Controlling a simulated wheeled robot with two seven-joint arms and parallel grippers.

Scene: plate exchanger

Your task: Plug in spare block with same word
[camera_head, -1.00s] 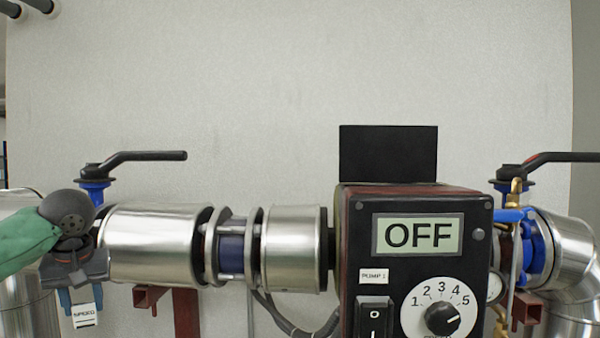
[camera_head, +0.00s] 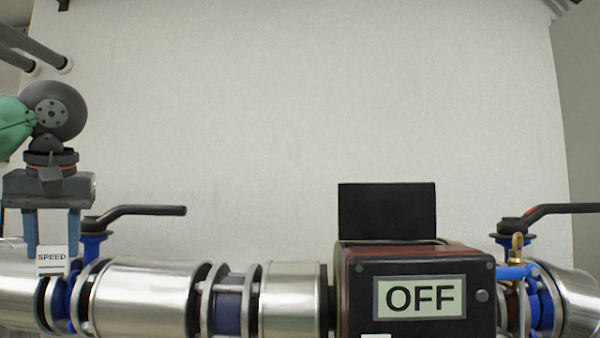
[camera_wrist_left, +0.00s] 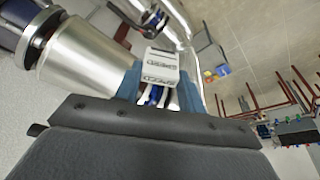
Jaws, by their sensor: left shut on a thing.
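My left gripper (camera_head: 52,232) is at the left of the head view, pointing down, its blue fingers shut on a small white block (camera_head: 51,260) labelled SPEED. The block hangs in front of the pipe and just left of a black-handled valve. It also shows between the fingers in the left wrist view (camera_wrist_left: 159,68). The pump unit (camera_head: 415,300) stands at lower right with a display (camera_head: 420,297) reading OFF. The lower part of its front is cut off by the frame. My right gripper is not in view.
A silver insulated pipe (camera_head: 145,295) runs along the bottom. Black valve handles stick up at the left (camera_head: 135,213) and right (camera_head: 560,212). A black panel (camera_head: 387,211) stands above the pump unit. The wall area above is clear.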

